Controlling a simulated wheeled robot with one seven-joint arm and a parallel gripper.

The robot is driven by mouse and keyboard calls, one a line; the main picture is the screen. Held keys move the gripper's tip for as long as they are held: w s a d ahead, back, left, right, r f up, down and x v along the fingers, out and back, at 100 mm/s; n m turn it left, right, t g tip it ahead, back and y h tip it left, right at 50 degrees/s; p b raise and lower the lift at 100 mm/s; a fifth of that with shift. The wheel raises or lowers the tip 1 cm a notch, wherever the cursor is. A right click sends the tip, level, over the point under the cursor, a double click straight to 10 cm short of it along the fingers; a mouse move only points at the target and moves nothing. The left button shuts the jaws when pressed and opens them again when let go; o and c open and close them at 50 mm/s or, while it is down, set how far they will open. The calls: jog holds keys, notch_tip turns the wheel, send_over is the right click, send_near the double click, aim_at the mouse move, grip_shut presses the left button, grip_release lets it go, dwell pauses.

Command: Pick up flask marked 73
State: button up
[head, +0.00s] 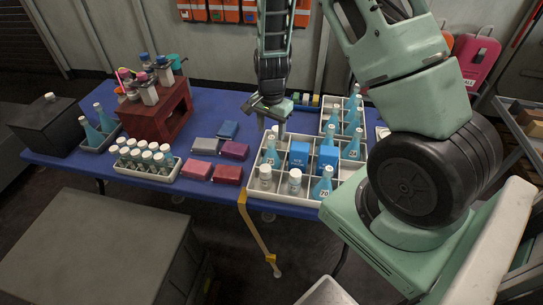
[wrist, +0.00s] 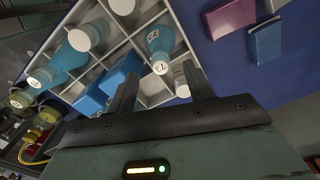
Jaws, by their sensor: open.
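In the head view my gripper (head: 268,117) hangs above the tray's back left part, behind that flask.
Books (head: 227,174), a vial rack (head: 146,173) and a dark red stand (head: 165,115) lie left on the blue table.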

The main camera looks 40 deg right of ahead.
aim_at(271, 137)
jog(key=shift+f+p, duration=0.4)
jog(key=shift+f, duration=1.75)
grip_shut()
jog(key=shift+w+r, duration=0.1)
jog(key=shift+r, duration=0.05)
